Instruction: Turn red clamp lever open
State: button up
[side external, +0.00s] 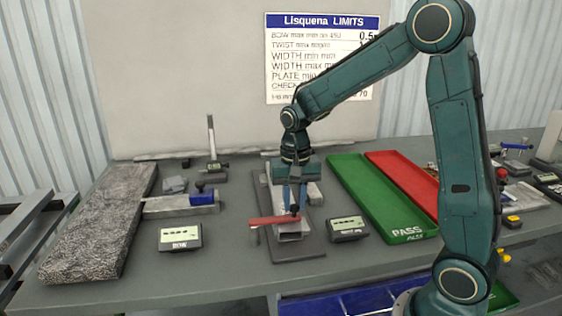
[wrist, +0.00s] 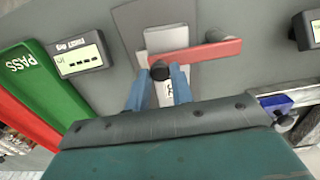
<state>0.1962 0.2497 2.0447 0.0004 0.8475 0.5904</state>
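The red clamp lever (side external: 272,221) lies across the twist fixture (side external: 292,237) in the middle of the table. In the wrist view, the lever (wrist: 205,53) runs from a grey post at its right end to a black knob (wrist: 160,70) at its left end. My gripper (side external: 294,208) points down over the knob end. In the wrist view, the two blue fingertips of my gripper (wrist: 160,73) are apart, one on each side of the knob. Whether they press on it, I cannot tell. Part of the fixture is hidden behind the fingers.
A small display (side external: 348,228) stands right of the fixture, and the BOW display (side external: 180,238) stands to the left. The green PASS tray (side external: 408,232) and a red tray (side external: 405,180) lie to the right. A blue-topped clamp block (side external: 202,197) and a rough slab (side external: 105,220) are left.

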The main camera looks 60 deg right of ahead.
grip_shut()
jog(key=shift+a, duration=0.1)
jog(key=shift+s+a+m, duration=0.5)
jog(key=shift+a+m, duration=0.2)
jog(key=shift+m, duration=0.3)
jog(key=shift+s+a+m, duration=0.45)
jog(key=shift+a+m, duration=0.2)
jog(key=shift+m, duration=0.35)
jog(key=w+a+m, duration=0.2)
jog(key=a+m, duration=0.9)
jog(key=m, duration=0.3)
